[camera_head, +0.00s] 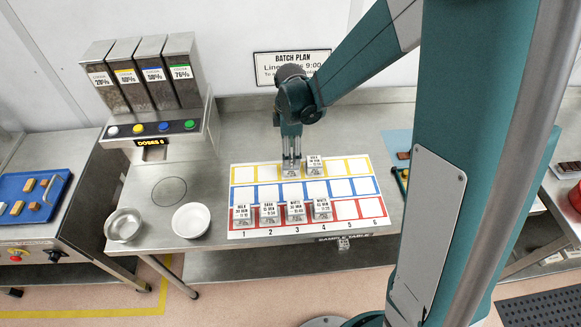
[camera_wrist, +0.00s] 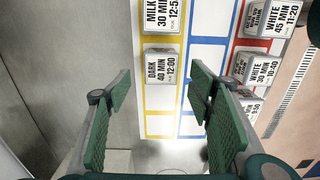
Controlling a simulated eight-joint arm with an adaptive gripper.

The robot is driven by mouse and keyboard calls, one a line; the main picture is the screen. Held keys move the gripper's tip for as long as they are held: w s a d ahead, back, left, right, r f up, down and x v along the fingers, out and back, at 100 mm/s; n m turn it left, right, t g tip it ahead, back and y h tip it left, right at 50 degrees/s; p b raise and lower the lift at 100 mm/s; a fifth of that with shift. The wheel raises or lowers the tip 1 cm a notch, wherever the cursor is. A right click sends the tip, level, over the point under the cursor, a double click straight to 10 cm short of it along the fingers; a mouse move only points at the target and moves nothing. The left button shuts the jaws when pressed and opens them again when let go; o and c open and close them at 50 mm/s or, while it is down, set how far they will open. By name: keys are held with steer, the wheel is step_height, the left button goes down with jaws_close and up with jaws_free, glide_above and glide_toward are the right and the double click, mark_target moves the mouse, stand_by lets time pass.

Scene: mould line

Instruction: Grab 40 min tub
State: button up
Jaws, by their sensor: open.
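A small pale tub with a white label reading DARK 40 MIN 12:00 (camera_wrist: 160,67) sits in the yellow-bordered row. In the head view the tub (camera_head: 290,173) is in column 3 of the far row, partly hidden by my gripper (camera_head: 291,158). In the wrist view my gripper (camera_wrist: 162,86) is open, with green pads on either side and the tub ahead between the two fingertips. No finger visibly touches the tub. How far above it the fingertips are is hard to tell.
A tub labelled MILK 30 MIN (camera_head: 315,164) stands close by in column 4 of the same row. Several tubs, including one labelled WHITE 45 MIN (camera_wrist: 267,17), stand in the red row of the sample mat (camera_head: 360,187). A white bowl (camera_head: 191,220) is at left.

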steer(key=shift+f, duration=0.1)
steer(key=shift+f, duration=1.2)
steer(key=shift+s+f, duration=0.1)
steer(key=shift+f, duration=2.5)
steer(key=c, duration=1)
